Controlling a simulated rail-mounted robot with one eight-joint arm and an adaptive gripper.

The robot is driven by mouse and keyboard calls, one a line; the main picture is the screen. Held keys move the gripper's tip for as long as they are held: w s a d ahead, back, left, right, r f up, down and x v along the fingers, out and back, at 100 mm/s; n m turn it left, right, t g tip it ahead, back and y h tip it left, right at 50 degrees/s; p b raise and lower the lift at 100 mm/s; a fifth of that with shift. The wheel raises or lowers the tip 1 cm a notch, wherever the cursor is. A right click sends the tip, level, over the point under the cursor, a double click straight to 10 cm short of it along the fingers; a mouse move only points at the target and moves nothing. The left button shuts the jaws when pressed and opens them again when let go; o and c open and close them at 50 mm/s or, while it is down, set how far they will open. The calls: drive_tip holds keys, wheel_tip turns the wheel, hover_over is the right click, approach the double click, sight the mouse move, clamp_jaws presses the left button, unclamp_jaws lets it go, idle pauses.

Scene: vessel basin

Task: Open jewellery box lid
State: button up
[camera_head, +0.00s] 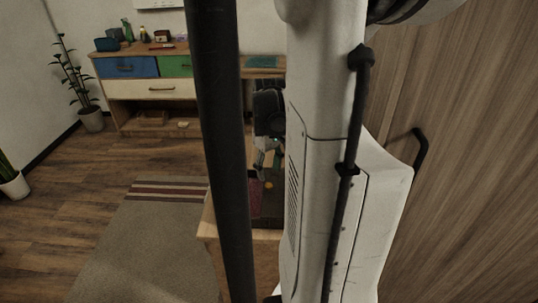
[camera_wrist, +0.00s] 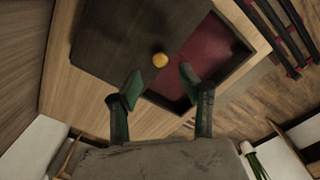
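The jewellery box sits on a light wooden stand. In the wrist view its dark lid (camera_wrist: 115,45) is a flat slab with a round yellow knob (camera_wrist: 160,60) near one edge. Beside the lid, the box's red-lined interior (camera_wrist: 215,55) shows inside a dark rim. My gripper (camera_wrist: 161,86) is open, its two green-tipped fingers apart, with the knob just beyond and between the tips. I see no contact with the knob. In the head view the knob (camera_head: 268,185) and red interior (camera_head: 255,197) show below my gripper (camera_head: 268,160), partly hidden by my arm.
The wooden stand (camera_head: 208,228) carries the box. A drawer cabinet (camera_head: 150,88) with small items on top stands at the back, with a potted plant (camera_head: 90,118) beside it. A wooden panel with a black handle (camera_head: 421,150) is at right. Floor and rug (camera_head: 140,245) are clear at left.

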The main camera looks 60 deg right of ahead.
wheel_tip(320, 180, up, 5)
drive_tip(key=shift+r, duration=0.2)
idle(0.6)
